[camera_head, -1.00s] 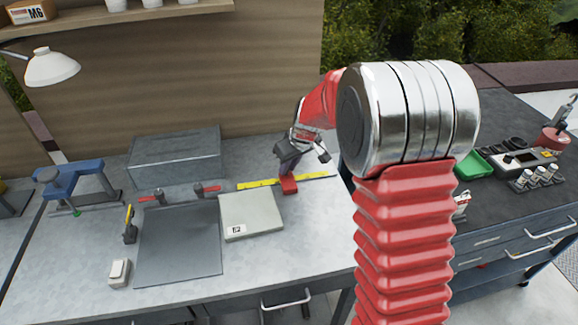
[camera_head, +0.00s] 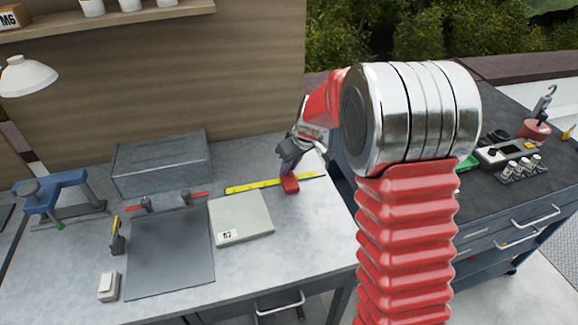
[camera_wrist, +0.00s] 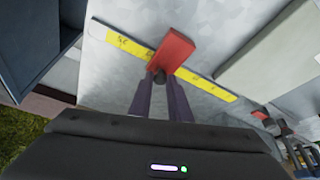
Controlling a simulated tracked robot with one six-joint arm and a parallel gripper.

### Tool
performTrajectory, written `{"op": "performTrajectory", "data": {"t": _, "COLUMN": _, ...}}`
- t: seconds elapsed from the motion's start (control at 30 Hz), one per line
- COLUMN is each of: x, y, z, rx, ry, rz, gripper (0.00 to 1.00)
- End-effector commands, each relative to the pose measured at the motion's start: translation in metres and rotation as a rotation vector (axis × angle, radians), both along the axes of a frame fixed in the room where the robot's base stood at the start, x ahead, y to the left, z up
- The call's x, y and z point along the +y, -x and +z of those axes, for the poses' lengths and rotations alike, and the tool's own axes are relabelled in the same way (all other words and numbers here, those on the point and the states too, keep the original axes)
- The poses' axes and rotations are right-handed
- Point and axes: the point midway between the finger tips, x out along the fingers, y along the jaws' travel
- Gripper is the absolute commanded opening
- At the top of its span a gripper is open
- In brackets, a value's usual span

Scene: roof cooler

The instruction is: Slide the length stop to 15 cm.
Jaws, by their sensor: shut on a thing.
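The length stop is a red block (camera_head: 290,185) on a yellow ruler (camera_head: 246,187) on the workbench, right of the ruler's middle in the head view. In the wrist view the red stop (camera_wrist: 174,50) sits across the yellow ruler (camera_wrist: 122,41), with a dark knob (camera_wrist: 159,77) on its near side. My gripper (camera_head: 289,167) reaches down to the stop from above. In the wrist view my gripper's two fingers (camera_wrist: 160,86) are shut on the stop by its knob. The ruler's marks are too small and blurred to read.
A pale flat box (camera_head: 243,216) and a dark mat (camera_head: 168,255) lie left of the stop. A grey metal box (camera_head: 160,165) stands behind the mat. A blue clamp-like tool (camera_head: 55,192) stands at the far left.

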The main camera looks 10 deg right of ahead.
Motion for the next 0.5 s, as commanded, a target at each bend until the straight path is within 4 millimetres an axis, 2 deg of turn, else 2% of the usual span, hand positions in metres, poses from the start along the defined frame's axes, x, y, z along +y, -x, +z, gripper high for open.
{"op": "performTrajectory", "data": {"t": 0.23, "x": 0.0013, "y": -0.0001, "z": -0.0006, "rx": 0.000, "ry": 0.000, "rz": 0.003, "gripper": 0.00}}
{"op": "performTrajectory", "data": {"t": 0.27, "x": 0.0014, "y": -0.0001, "z": -0.0006, "rx": 0.000, "ry": 0.000, "rz": 0.003, "gripper": 0.17}}
{"op": "performTrajectory", "data": {"t": 0.5, "x": 0.0024, "y": -0.0001, "z": -0.0004, "rx": 0.000, "ry": 0.000, "rz": 0.005, "gripper": 0.34}}
